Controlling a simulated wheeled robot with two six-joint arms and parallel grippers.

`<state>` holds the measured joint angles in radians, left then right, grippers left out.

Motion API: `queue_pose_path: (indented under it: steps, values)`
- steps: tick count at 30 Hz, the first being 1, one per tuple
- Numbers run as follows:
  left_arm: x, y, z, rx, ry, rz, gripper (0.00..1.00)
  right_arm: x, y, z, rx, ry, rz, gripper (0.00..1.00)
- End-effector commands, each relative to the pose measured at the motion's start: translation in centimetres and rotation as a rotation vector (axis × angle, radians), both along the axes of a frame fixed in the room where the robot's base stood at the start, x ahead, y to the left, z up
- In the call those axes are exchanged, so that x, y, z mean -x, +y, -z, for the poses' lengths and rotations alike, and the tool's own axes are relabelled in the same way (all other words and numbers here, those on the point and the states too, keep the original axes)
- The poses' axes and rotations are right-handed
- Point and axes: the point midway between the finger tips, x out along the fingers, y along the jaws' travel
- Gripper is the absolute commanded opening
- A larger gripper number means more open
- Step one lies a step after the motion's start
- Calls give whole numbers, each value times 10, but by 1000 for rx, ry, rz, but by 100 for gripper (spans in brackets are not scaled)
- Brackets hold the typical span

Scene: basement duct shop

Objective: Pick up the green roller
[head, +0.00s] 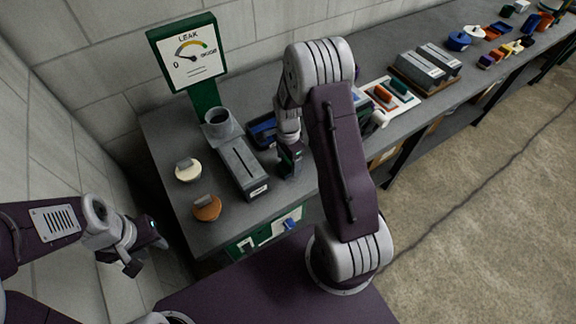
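The green roller (398,87) appears to be the dark green cylinder lying on a white tray (407,102), beside an orange-red roller (382,95). The tray is on the grey bench, right of my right arm. My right gripper (290,163) points down over the bench, left of the tray and well apart from the green roller. Its fingertips are too dark and small to read. My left gripper (147,250) hangs at the lower left, off the bench's left side and far from the roller. Its opening is not clear.
A grey duct piece (242,167) with a slot stands left of my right gripper, with a blue bin (263,131) behind. A cream knob (188,171) and an orange knob (207,208) sit at left. A leak gauge (187,54) stands behind. Grey boxes (420,70) lie beyond the tray.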

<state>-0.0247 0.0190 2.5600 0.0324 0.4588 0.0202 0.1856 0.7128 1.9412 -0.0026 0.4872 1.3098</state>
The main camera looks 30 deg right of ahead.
Motion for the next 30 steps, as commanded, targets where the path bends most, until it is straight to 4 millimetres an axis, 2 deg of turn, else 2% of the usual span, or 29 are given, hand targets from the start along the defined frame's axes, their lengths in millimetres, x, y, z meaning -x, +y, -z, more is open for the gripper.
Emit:
queue_pose_path:
  steps: [1, 6, 7, 8, 13, 17, 23, 30]
  values:
    - [0, 0, 0, 0, 0, 0, 36, 0, 0, 0, 0, 0, 0, 51]
    - [0, 0, 0, 0, 0, 0, 36, 0, 0, 0, 0, 0, 0, 6]
    - [0, 0, 0, 0, 0, 0, 36, 0, 0, 0, 0, 0, 0, 6]
    - [0, 0, 0, 0, 0, 0, 36, 0, 0, 0, 0, 0, 0, 0]
    - [0, 0, 0, 0, 0, 0, 36, 0, 0, -1, 0, -1, 0, 0]
    - [0, 0, 2, 0, 0, 0, 36, -1, 0, -9, 0, -2, 0, 0]
    - [0, 0, 7, 0, 0, 0, 36, -2, 0, -43, 0, -6, 0, 0]
    - [0, 0, 15, 0, 0, 0, 36, 37, -43, -74, 1, -5, 7, 0]
